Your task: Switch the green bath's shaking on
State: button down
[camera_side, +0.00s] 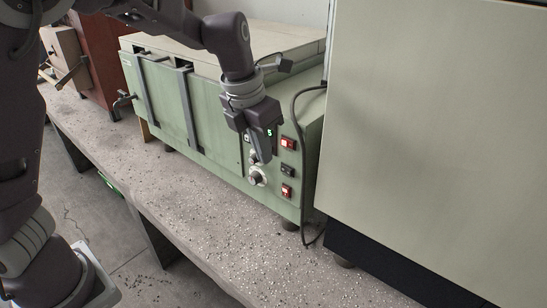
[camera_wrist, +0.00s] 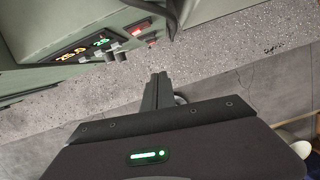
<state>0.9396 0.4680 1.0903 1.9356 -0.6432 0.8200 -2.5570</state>
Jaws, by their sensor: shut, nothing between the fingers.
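The green bath (camera_side: 215,125) stands on the bench, its control panel at the right end of its front. In the side view the panel has a lit red switch (camera_side: 288,143) at the top, a dark switch (camera_side: 287,170) below it and another red switch (camera_side: 286,190) at the bottom. A round knob (camera_side: 257,177) is left of them. My gripper (camera_side: 265,157) is shut and empty in front of the panel, left of the switches, hiding part of the display. In the wrist view my gripper (camera_wrist: 159,76) is shut, and the panel display (camera_wrist: 72,56) shows orange and green digits. Switch labels are unreadable.
A large pale cabinet (camera_side: 435,110) stands close on the right of the bath. A black cable (camera_side: 296,108) hangs between them. A tap (camera_side: 124,100) juts out at the bath's left. The speckled bench (camera_side: 210,215) is clear in front.

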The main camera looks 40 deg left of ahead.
aim_at(286, 170)
jog(key=w+f, duration=0.6)
jog(key=f, duration=0.2)
jog(key=shift+d, duration=0.35)
jog(key=shift+f, duration=0.1)
